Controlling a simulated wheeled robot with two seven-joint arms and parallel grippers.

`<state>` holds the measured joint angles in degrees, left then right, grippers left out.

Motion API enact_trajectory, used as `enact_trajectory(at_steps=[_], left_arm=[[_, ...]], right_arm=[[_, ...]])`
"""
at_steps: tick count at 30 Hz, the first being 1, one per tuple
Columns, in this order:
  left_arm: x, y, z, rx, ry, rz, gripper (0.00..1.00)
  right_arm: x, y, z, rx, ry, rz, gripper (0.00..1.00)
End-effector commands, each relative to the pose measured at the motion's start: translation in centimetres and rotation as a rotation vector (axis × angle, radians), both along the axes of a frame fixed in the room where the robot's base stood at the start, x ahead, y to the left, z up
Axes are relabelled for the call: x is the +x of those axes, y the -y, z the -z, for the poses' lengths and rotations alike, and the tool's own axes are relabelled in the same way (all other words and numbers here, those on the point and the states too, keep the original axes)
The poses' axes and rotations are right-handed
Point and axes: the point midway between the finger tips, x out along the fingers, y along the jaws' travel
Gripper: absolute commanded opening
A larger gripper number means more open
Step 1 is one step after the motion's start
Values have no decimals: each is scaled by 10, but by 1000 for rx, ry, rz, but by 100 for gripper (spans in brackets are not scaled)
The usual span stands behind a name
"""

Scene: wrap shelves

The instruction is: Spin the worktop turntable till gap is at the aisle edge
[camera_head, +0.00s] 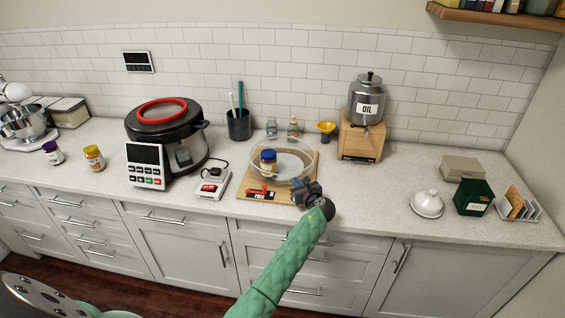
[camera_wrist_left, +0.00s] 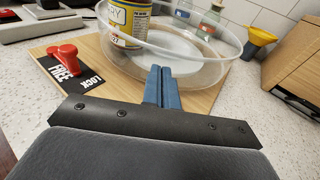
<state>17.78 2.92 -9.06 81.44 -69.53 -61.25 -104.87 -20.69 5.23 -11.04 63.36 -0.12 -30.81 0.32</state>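The turntable (camera_head: 290,166) is a clear round tray with a transparent rim on a wooden board (camera_head: 245,190). It also shows in the left wrist view (camera_wrist_left: 215,45). A jar (camera_head: 268,162) with a blue lid and yellow label stands inside it at the left. I cannot make out the gap in the rim. A red lever (camera_wrist_left: 64,52) sits on a black plate marked FREE and LOCK at the board's front left. My left gripper (camera_head: 303,187) is at the turntable's front right, its blue fingers (camera_wrist_left: 162,86) together close to the rim; contact is unclear. My right gripper is not in view.
A small scale (camera_head: 213,186) and a large cooker (camera_head: 168,135) stand left of the board. An oil dispenser (camera_head: 367,100) on a wooden stand and a yellow funnel (camera_head: 326,128) are behind right. The counter right of my left gripper is clear up to the white dome (camera_head: 427,204).

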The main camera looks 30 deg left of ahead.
Motion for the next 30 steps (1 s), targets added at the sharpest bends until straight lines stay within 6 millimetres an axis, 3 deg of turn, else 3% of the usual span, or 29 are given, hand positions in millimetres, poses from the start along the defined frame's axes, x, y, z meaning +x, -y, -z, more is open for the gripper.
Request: enact_trajectory(at_steps=[30], left_arm=[[-17,-24,-5,3,5,-1,0]], right_arm=[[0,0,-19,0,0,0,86]])
